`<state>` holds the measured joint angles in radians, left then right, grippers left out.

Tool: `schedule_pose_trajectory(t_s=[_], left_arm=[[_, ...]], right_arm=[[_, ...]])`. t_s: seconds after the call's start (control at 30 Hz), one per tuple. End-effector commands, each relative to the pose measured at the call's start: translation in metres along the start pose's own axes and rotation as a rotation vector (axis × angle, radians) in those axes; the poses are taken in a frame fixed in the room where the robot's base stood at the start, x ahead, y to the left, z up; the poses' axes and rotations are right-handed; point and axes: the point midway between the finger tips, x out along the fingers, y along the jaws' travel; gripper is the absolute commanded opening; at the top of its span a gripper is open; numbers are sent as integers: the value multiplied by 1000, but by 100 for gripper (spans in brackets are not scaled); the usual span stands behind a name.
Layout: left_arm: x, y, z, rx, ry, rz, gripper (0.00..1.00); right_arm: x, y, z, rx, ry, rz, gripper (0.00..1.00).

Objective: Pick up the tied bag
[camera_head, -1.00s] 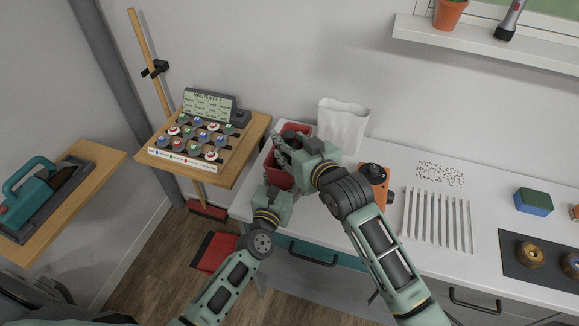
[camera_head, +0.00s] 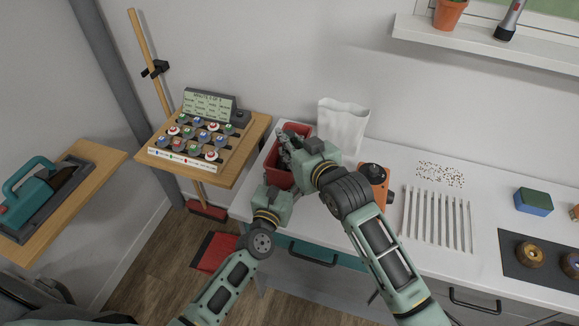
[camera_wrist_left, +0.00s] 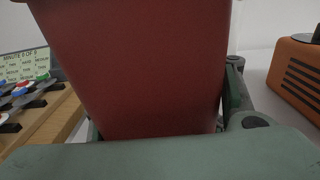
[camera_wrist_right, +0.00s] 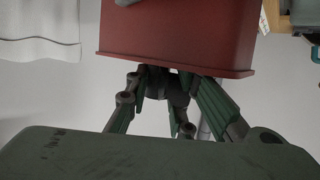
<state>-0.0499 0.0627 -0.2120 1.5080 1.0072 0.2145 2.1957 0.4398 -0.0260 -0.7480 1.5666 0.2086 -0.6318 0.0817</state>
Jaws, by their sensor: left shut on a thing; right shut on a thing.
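The red bin (camera_head: 275,172) stands at the left end of the counter. My left gripper (camera_head: 277,185) is shut on it; in the left wrist view the bin (camera_wrist_left: 140,70) fills the space between the fingers. My right gripper (camera_head: 285,152) is at the bin's mouth. In the right wrist view its fingers close around a small dark lump (camera_wrist_right: 167,88), seemingly part of the tied bag, close to the bin's rim (camera_wrist_right: 175,62). The rest of the bag is hidden by the gripper and bin, so I cannot tell how far it is raised.
White slats (camera_head: 437,220) lie farther right.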

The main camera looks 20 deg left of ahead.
Motion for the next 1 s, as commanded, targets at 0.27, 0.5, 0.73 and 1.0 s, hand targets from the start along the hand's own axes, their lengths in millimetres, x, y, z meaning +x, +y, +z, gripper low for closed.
schedule_pose_trajectory(t_s=[0.27,0.5,0.73,1.0], left_arm=[[0,-1,-2,-3,4,-2,29],[0,0,-2,-2,4,-1,29],[-1,0,-4,-1,7,-1,29],[-1,-1,-3,-2,6,-2,28]], right_arm=[[0,-1,-1,1,3,-2,0],[-3,-1,-13,1,8,-3,0],[-17,-2,-59,1,16,-4,0],[-28,-1,-94,1,8,-3,0]])
